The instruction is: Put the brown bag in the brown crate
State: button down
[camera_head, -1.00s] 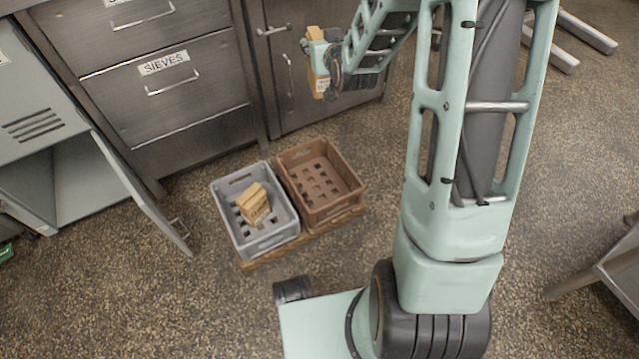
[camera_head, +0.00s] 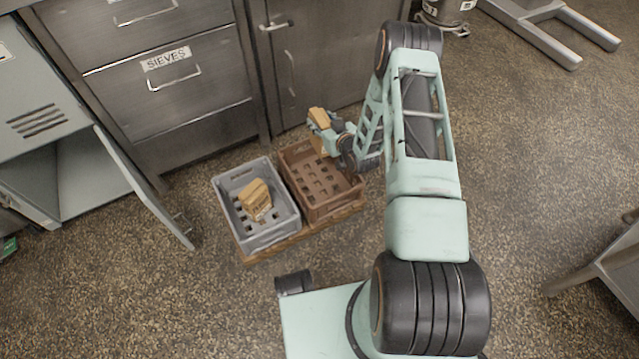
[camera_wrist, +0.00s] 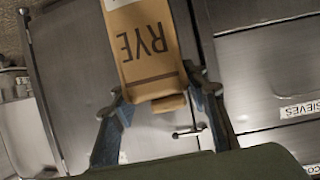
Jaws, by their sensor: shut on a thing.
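The brown bag shows in the wrist view (camera_wrist: 150,45) with the word RYE on it. My gripper (camera_wrist: 158,100) is shut on it, one finger on each side.
A grey crate (camera_head: 226,190) stands left of the brown crate and holds another tan bag (camera_head: 256,198). Both crates stand on a wooden board (camera_head: 290,241). Steel drawers (camera_head: 180,85) and a cabinet door (camera_head: 310,55) rise behind. An open locker door (camera_head: 145,188) is at left.

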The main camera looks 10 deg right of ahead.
jog(key=y, duration=0.1)
send_over(322, 157)
jog(key=w, duration=0.2)
jog(key=shift+n, duration=0.3)
jog(key=f, duration=0.7)
jog(key=shift+s+a+f, duration=0.15)
jog(key=shift+s+a, duration=0.05)
jog(key=shift+a, duration=0.05)
notch_tip(322, 157, down, 6)
jog(key=shift+r+b, duration=0.2)
jog(key=shift+b, duration=1)
jog(key=shift+f+b, duration=0.9)
jog(key=shift+f, duration=1.3)
jog(key=c, duration=1.1)
grip_release()
jog(key=shift+s+f, duration=0.1)
jog(key=shift+s, duration=0.05)
jog(key=shift+c, duration=0.2)
jog(key=shift+r, duration=0.25)
